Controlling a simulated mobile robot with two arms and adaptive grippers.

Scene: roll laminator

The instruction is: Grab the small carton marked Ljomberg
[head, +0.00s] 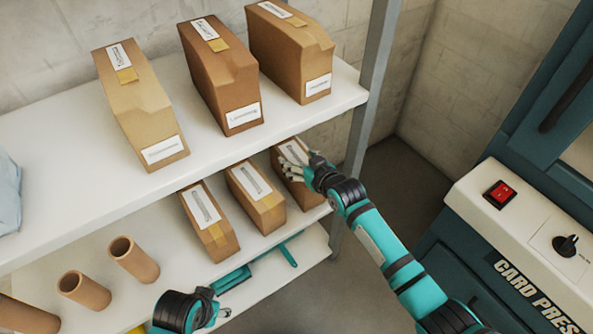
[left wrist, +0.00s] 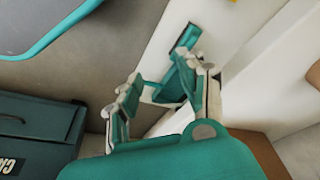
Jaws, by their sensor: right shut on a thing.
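Three small brown cartons stand on the lower shelf: a left one (head: 211,228), a middle one (head: 262,208) and a right one (head: 308,196). Each has a white label on top, too small to read. My right gripper (head: 294,168) is shut on the right carton, its pale fingers over the top and side. The fingers hide part of that carton and its label. My left gripper (left wrist: 163,92) shows in the left wrist view with its fingers apart and no carton between them. It is low, near the shelf front.
Three larger cartons (head: 137,105), (head: 220,80), (head: 290,55) stand on the upper shelf (head: 60,215). Several cardboard tubes (head: 134,260) stand or lie at lower left. A grey shelf post (head: 375,80) is close to my right arm. A teal card press (head: 540,230) stands at right.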

